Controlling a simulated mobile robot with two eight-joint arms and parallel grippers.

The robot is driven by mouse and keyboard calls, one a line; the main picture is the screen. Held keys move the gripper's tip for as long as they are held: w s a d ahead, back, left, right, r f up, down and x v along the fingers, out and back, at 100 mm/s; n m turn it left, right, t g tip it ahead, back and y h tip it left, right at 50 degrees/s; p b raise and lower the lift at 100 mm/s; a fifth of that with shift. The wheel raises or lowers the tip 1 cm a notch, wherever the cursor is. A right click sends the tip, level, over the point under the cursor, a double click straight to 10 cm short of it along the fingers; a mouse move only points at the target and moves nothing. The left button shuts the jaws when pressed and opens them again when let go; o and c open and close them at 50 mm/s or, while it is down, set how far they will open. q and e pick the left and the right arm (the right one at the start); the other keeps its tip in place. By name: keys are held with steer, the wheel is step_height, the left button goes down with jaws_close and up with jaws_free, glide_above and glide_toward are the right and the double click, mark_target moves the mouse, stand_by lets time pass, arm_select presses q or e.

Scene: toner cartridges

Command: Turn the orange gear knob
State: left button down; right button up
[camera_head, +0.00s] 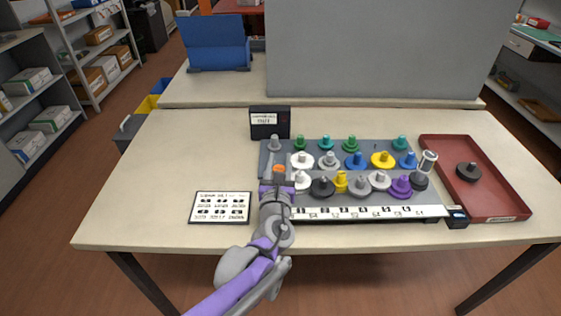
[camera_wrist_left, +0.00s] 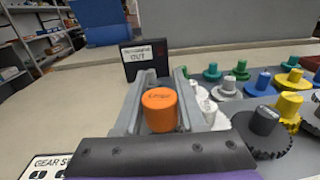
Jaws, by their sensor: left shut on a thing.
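The orange gear knob (camera_wrist_left: 160,110) stands upright between the two fingers of my left gripper in the left wrist view, and dark lettering shows on its top. In the head view only a small part of the orange knob (camera_head: 280,168) shows past the gripper. My left gripper (camera_head: 277,172) is shut on the knob, at the left end of the grey gear board (camera_head: 325,213). The knob's base is hidden by the gripper. My right gripper is in neither view.
A black box marked OUT (camera_head: 270,121) is behind. A red tray (camera_head: 483,207) is at right, a printed card (camera_head: 219,208) at left.

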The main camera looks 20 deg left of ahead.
arm_select(q)
steer(key=n+g+y, duration=0.1)
steer(key=y, duration=0.1)
steer(key=n+g+y, duration=0.1)
steer(key=n+y, duration=0.1)
steer(key=a+n+y, duration=0.1)
steer(key=y, duration=0.1)
steer(key=shift+s+n+g+y+p, duration=0.25)
steer(key=shift+n+g+y+p, duration=0.05)
steer(key=shift+g, duration=0.1)
steer(key=shift+s+a+n+g+y+p, duration=0.15)
steer(key=shift+s+n+g+y+p, duration=0.05)
steer(key=shift+n+g+y, duration=0.75)
steer(key=shift+s+a+n+g+y+p, duration=0.15)
steer(key=shift+a+n+g+y, duration=0.05)
steer(key=shift+n+g+y, duration=0.75)
steer(key=shift+s+a+n+g+y+p, duration=0.2)
steer(key=shift+n+g+y, duration=0.55)
steer(key=shift+g, duration=0.35)
steer(key=c, duration=0.5)
jaws_free()
steer(key=v, duration=1.1)
steer(key=shift+w+p, duration=0.15)
steer(key=shift+p, duration=0.15)
